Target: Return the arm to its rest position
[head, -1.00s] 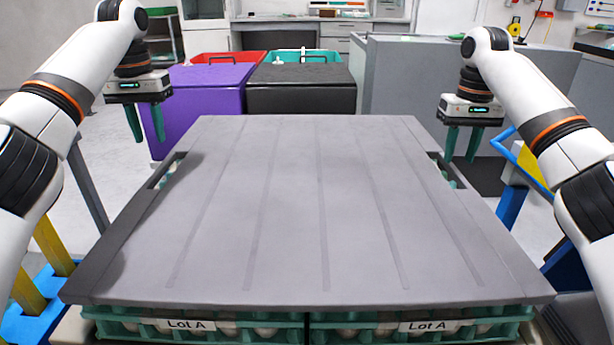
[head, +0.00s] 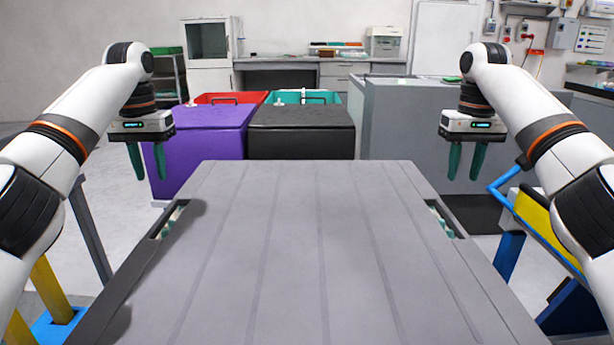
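My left gripper (head: 146,162) hangs at the left, past the left edge of the grey lid (head: 300,250). Its two green fingers point down and stand apart with nothing between them. My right gripper (head: 466,162) hangs at the right in much the same pose, fingers apart and empty. Both arms are raised and touch nothing that I can see. The grey lid lies flat in front of me. Bits of green tray show through its left slot (head: 172,220) and right slot (head: 440,217). The trays' labelled front is out of view.
A purple box (head: 200,145) and a black box (head: 300,130) stand behind the lid, with a red crate (head: 228,98) and a teal crate (head: 278,98) behind them. A grey cabinet (head: 400,130) is at the back right. A blue and yellow frame (head: 535,225) stands at the right.

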